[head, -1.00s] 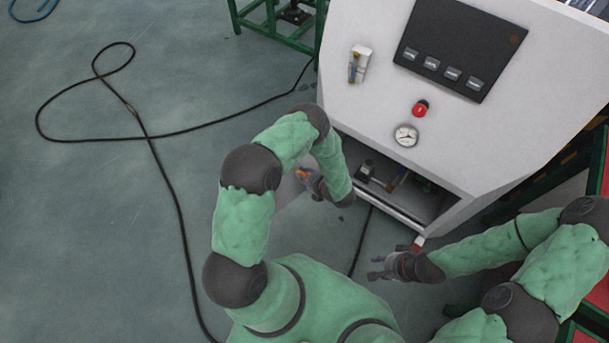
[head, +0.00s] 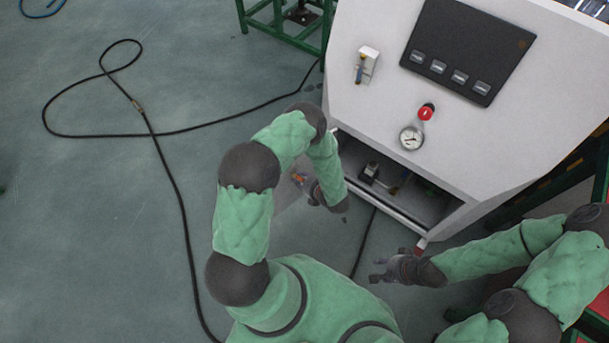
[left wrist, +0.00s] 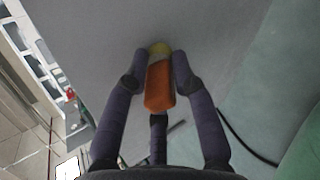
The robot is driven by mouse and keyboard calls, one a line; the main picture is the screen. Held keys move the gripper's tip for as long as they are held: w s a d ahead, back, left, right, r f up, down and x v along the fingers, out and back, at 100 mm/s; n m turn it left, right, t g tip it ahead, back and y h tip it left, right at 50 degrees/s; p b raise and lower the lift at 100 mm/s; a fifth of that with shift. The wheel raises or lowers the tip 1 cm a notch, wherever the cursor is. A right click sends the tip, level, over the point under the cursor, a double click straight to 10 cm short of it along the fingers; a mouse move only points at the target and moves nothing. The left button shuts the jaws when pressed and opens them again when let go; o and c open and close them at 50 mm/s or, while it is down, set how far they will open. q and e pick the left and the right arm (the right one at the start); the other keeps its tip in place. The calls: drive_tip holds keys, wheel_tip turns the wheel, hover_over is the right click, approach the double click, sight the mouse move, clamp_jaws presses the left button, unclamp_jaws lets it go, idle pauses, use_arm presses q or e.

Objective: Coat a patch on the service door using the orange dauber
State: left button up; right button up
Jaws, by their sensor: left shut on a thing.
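The orange dauber (left wrist: 160,88) has an orange body and a yellowish tip. In the left wrist view my left gripper (left wrist: 160,65) is shut around it, the tip pointing at a plain grey surface, which looks like the service door (left wrist: 205,30). I cannot tell whether the tip touches it. No coated patch is distinguishable. In the head view my left gripper (head: 301,180) is mostly hidden by its forearm, beside a dim greyish panel (head: 287,192) left of the cabinet opening. My right gripper (head: 378,269) is empty with fingers spread, in front of the cabinet's lower edge.
The white generator cabinet (head: 375,100) has a dark control panel (head: 467,45), a red button (head: 426,111) and a gauge (head: 411,138). Its lower compartment (head: 420,200) is open.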

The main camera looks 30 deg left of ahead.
use_arm(q)
drive_tip(key=shift+s+a, duration=2.05)
drive_tip(key=shift+s, duration=3.35)
drive_tip(key=shift+w+d, duration=0.8)
drive_tip(key=shift+w, duration=1.5)
drive_tip(key=shift+w+d, duration=0.75)
drive_tip(key=shift+w, duration=1.6)
drive_tip(key=shift+w+d, duration=0.8)
drive_tip(key=shift+w, duration=1.5)
drive_tip(key=s+d, duration=0.2)
drive_tip(key=d, duration=0.3)
drive_tip(key=shift+d, duration=0.35)
drive_tip(key=shift+s+d, duration=0.25)
drive_tip(key=shift+d, duration=0.5)
drive_tip(key=shift+s+d, duration=0.2)
drive_tip(key=shift+d, duration=0.5)
drive_tip(key=shift+a, duration=0.1)
